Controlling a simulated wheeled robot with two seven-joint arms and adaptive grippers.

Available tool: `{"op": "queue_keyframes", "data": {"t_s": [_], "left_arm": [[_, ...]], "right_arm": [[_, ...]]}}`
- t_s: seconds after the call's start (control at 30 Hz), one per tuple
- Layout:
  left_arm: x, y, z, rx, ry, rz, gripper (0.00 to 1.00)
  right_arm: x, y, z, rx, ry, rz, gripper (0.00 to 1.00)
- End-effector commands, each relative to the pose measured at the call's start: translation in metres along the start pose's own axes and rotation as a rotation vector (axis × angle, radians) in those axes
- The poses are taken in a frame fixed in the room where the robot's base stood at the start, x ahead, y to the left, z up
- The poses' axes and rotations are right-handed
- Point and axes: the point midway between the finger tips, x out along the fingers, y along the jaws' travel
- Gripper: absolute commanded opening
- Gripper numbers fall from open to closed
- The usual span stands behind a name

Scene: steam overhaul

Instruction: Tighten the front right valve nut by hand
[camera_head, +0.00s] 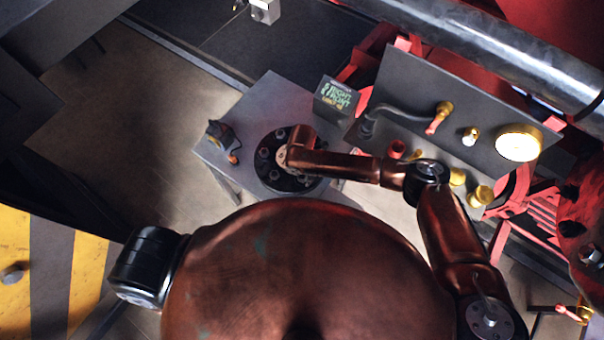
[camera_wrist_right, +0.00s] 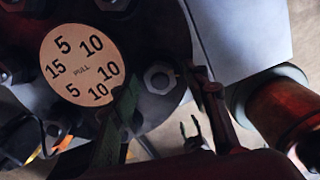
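A dark round valve flange (camera_head: 268,178) with several nuts around its edge sits on a grey table (camera_head: 262,105). In the head view my right wrist covers part of the flange and hides the fingers. My left gripper is out of view.
On the table stand a dark sign box (camera_head: 336,97) at the back right and a small dark object (camera_head: 222,138) at the left. A grey panel with a gauge (camera_head: 518,143) and brass valves (camera_head: 442,112) rises at the right. Open floor lies left of the table.

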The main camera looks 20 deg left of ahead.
Motion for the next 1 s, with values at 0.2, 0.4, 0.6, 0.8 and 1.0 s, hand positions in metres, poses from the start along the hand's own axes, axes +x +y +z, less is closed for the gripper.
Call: {"op": "queue_keyframes", "data": {"t_s": [0.2,0.4,0.6,0.8,1.0], "left_arm": [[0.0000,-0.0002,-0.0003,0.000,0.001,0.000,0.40],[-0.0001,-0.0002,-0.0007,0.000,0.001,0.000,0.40],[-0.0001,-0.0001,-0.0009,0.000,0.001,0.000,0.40],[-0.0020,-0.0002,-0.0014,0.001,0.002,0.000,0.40],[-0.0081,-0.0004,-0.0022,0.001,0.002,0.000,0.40]], "right_arm": [[-0.0004,0.0001,0.0002,0.000,0.000,0.000,0.26],[-0.0005,0.0002,0.0003,0.000,0.000,0.000,0.12],[-0.0006,0.0003,0.0003,0.001,0.000,0.001,0.02],[-0.0010,0.0003,0.0002,0.025,0.000,0.001,0.01],[-0.0019,0.0004,0.0003,0.119,0.001,0.001,0.01]]}}
